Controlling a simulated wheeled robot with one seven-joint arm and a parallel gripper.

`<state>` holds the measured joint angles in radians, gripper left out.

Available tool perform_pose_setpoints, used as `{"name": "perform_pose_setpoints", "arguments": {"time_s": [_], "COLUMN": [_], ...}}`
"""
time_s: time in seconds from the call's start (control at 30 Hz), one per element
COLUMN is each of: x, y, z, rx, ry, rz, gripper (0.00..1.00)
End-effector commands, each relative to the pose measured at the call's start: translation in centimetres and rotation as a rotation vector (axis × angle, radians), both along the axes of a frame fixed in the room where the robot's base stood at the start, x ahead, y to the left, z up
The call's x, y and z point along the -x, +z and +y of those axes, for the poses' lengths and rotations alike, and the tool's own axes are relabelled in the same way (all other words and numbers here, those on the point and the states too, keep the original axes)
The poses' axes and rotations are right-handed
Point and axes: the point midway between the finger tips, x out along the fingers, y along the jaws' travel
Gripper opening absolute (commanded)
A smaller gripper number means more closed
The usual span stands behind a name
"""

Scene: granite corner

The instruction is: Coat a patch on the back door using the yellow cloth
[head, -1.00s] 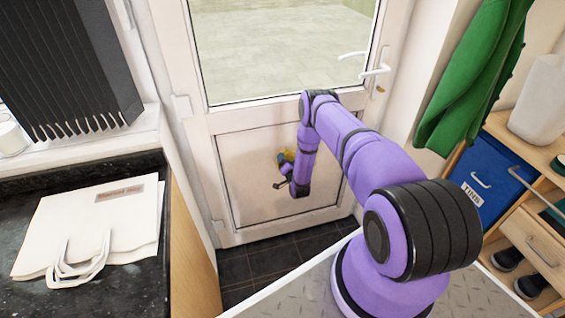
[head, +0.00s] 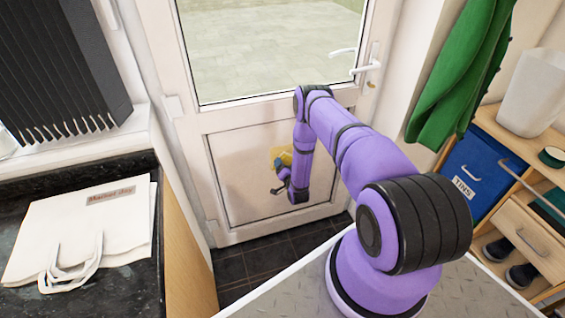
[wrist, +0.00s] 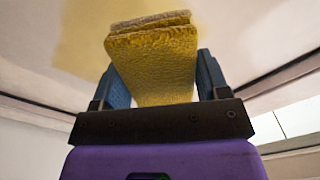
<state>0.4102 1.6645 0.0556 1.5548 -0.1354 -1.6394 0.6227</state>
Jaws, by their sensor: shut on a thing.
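The back door (head: 228,190) is white, with a glass pane above and a solid lower panel. My gripper (wrist: 155,85) is shut on the yellow cloth (wrist: 155,60), a thick folded pad that stands out beyond the fingers. In the wrist view the pad's far end is at the pale panel, and a yellowish patch (wrist: 85,35) shows on the panel to its left. In the head view my gripper is low at the door's lower panel, mostly behind my arm. A yellow area (head: 281,157) shows there; whether it is cloth or coating is hard to tell.
A dark counter (head: 25,220) at left holds a white bag (head: 85,230). A green garment (head: 455,75) hangs at right beside shelving with a blue bin (head: 476,175) and shoes. The door handle (head: 366,67) sticks out above right of my arm.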

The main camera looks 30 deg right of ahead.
Motion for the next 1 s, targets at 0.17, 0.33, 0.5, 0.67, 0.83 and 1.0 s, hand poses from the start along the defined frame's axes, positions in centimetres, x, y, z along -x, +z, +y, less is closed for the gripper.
{"name": "perform_pose_setpoints", "arguments": {"time_s": [0.17, 0.33, 0.5, 0.67, 0.83, 1.0], "x": [1.1, 1.3, 1.3, 1.7, 3.0, 4.1], "y": [0.0, 0.0, 0.0, 0.0, 0.0, 0.0], "z": [0.3, 0.4, 0.4, 0.5, 0.9, 1.2], "rx": [0.0, 0.0, 0.0, -0.001, -0.002, -0.001], "ry": [0.0, 0.0, 0.0, 0.0, 0.0, 0.001], "rz": [0.0, 0.0, 0.0, 0.001, 0.002, 0.001], "gripper": [0.5, 0.5, 0.5, 0.5, 0.5, 0.5]}}
